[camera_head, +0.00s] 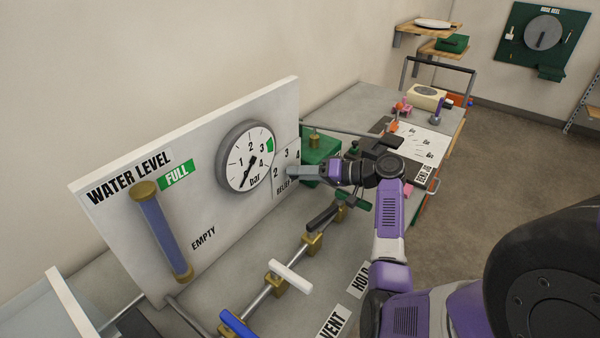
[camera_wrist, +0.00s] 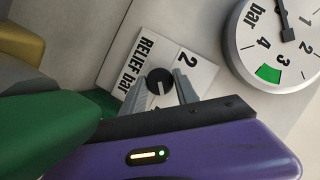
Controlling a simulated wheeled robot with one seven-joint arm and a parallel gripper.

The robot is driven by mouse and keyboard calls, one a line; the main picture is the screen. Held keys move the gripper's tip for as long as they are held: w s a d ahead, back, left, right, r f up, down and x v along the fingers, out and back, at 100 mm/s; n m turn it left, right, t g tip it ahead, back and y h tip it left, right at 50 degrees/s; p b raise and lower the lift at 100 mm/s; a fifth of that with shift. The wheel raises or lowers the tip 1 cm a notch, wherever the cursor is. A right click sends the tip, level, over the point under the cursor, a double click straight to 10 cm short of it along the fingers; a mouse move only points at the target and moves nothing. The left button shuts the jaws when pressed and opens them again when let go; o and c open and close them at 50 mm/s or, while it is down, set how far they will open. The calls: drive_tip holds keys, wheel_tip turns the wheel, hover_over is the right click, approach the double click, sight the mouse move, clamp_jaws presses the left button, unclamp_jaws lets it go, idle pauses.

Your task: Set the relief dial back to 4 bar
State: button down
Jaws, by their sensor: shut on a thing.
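The relief dial's white plate (camera_head: 287,161) is on the upright panel, right of the round gauge, with 2, 3 and 4 visible in the head view. My gripper (camera_head: 296,172) reaches it from the right and hides part of it. In the wrist view, the black dial knob (camera_wrist: 160,81) sits between the two grey fingers of my gripper (camera_wrist: 157,95), which is shut on it. The plate (camera_wrist: 139,73) shows a 2 and "RELIEF bar" there. A pale mark shows on the knob, but the number it points at is hidden or unclear.
The bar gauge (camera_head: 246,157) is close left of my gripper; its needle points down-left, away from the green band. A green box (camera_head: 318,153) stands just behind. Below, a pipe carries brass valves with a white handle (camera_head: 291,277) and a black handle (camera_head: 322,218).

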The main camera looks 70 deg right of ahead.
drive_tip(key=shift+m, duration=0.3)
idle(0.4)
drive_tip(key=c, duration=0.9)
unclamp_jaws()
drive_tip(key=shift+c, duration=0.2)
drive_tip(key=b+v, duration=0.1)
drive_tip(key=v, duration=0.7)
drive_tip(key=shift+d+f, duration=0.1)
